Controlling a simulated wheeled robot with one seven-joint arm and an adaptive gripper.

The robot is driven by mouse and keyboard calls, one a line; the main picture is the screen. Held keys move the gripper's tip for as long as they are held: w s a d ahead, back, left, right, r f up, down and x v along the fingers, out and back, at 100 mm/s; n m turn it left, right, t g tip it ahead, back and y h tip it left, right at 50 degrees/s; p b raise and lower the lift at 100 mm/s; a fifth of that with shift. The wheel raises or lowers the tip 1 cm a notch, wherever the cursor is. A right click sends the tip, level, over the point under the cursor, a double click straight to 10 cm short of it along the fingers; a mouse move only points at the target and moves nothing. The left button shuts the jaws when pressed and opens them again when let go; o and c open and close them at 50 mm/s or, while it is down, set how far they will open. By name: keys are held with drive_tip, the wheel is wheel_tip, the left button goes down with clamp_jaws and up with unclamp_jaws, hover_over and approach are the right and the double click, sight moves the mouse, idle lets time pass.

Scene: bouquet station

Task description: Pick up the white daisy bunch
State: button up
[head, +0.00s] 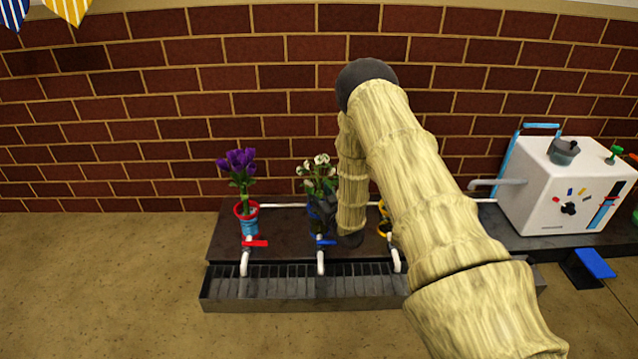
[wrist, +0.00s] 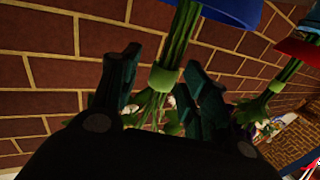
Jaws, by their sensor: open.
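The white daisy bunch (head: 320,170) stands upright in a blue vase (head: 314,217) on the dark station, with white blooms on green stems. My gripper (head: 327,205) is right at the bunch, low beside its stems, partly hidden by my arm. In the wrist view my gripper (wrist: 165,75) is open. The stems with a light green band (wrist: 163,80) show between its two dark fingers. The blue vase (wrist: 228,10) is at the top there. The blooms are mostly hidden behind the gripper body. I cannot tell whether the fingers touch the stems.
A purple flower bunch (head: 238,163) stands left in a red-rimmed vase (head: 247,222). A yellow vase (head: 384,218) is mostly hidden behind my arm. White taps with red (head: 256,243) and blue (head: 325,242) handles stand in front, above a drain grate (head: 285,284). A white machine (head: 560,190) is right; a brick wall is behind.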

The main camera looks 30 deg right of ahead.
clamp_jaws()
drive_tip(key=shift+r, duration=0.1)
